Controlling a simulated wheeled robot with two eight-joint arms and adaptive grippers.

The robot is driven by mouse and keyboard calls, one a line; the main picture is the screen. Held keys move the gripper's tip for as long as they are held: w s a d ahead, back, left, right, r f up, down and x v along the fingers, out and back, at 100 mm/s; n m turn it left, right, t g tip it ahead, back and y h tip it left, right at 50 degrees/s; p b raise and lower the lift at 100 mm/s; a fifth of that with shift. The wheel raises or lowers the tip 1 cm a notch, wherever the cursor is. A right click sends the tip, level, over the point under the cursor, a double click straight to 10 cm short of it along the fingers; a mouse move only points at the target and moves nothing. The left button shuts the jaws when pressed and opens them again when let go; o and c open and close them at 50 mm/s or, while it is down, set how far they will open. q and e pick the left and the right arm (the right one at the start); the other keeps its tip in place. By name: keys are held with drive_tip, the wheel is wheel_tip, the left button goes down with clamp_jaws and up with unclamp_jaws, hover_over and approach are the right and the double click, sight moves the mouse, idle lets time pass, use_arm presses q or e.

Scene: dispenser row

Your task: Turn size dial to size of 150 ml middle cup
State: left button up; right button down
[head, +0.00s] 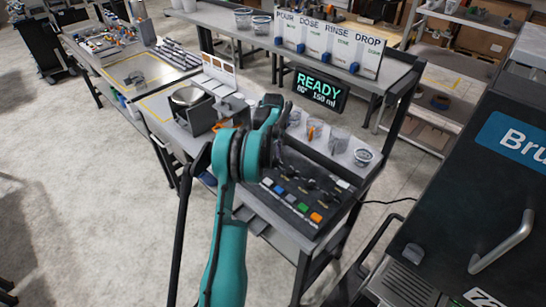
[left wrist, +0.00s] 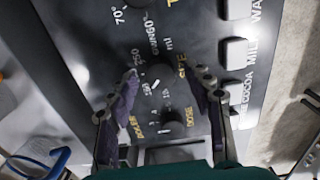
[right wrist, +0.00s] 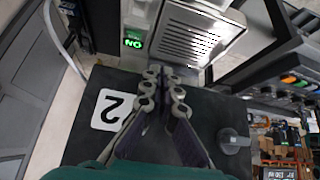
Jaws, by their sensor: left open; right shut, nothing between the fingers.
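The control panel (head: 290,200) lies on the counter in the head view, with dark knobs and coloured buttons. In the left wrist view the size dial (left wrist: 158,75) is a dark knob beside the yellow SIZE label, with numbers around it. The dose dial (left wrist: 172,118) sits below it. My left gripper (left wrist: 168,88) is open, its fingers on either side of the size dial; contact cannot be told. In the head view my teal arm hides part of the panel. The display (head: 319,91) reads READY, 60° and 150 ml. My right gripper (right wrist: 164,75) is shut and empty.
Several clear cups (head: 340,138) stand behind the panel. A sign (head: 328,45) reading POUR, DOSE, RINSE, DROP stands at the back. A large dark machine (head: 475,190) with a handle is at the right. In the right wrist view a green-lit display (right wrist: 134,40) is ahead of the gripper.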

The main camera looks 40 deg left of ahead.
sight(273, 159)
use_arm(q)
wheel_tip(273, 159, up, 12)
idle(0.4)
drive_tip(key=shift+d, duration=0.1)
idle(0.3)
drive_tip(key=s+d+r+m+t+b, duration=0.2)
drive_tip(key=s+d+r+m, duration=0.15)
drive_tip(key=d, duration=0.55)
drive_tip(key=s+d+r+m+t+b, duration=0.15)
drive_tip(key=s+d+m, duration=0.3)
drive_tip(key=d, duration=0.55)
drive_tip(key=s+d+f+m+t+b, duration=0.2)
drive_tip(key=s+d+f+m, duration=0.2)
drive_tip(key=s+d, duration=0.3)
drive_tip(key=s+d+f+m+t+b, duration=0.1)
drive_tip(key=s+d+f+m, duration=0.4)
drive_tip(key=s, duration=0.5)
drive_tip(key=shift+s+d+f+t+b, duration=0.35)
drive_tip(key=shift+d+f+b, duration=0.25)
drive_tip(key=shift+d+f, duration=0.45)
